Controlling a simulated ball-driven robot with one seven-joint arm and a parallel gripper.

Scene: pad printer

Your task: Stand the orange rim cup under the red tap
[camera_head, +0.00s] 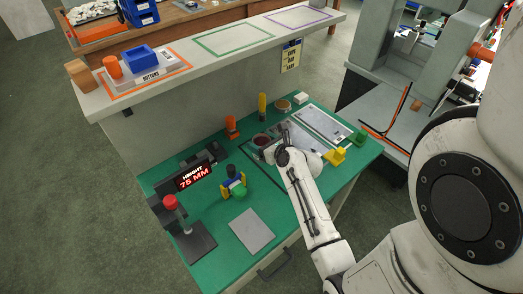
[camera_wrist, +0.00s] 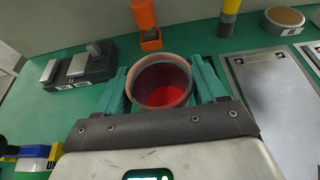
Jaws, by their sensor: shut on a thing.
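A round cup (camera_wrist: 161,83) with a pale orange-pink rim and a red inside sits between the two green fingers of my gripper (camera_wrist: 162,92), one finger on each side. My gripper is shut on it. The cup also shows in the head view (camera_head: 261,140), just left of my wrist. It looks upright; its base is hidden, so I cannot tell if it touches the bench. An orange-red post (camera_head: 231,124) with an orange base stands behind the cup. A red knob (camera_head: 170,202) tops a dark stand at the front left. I cannot tell which is the red tap.
The green bench (camera_head: 214,263) holds a "75 MM" display (camera_head: 194,177), a blue-yellow item (camera_head: 234,184), a grey plate (camera_head: 251,231) and metal plates (camera_head: 320,125). A yellow post (camera_head: 262,105) and round tub (camera_head: 283,105) stand behind. A raised shelf (camera_head: 215,55) runs along the back.

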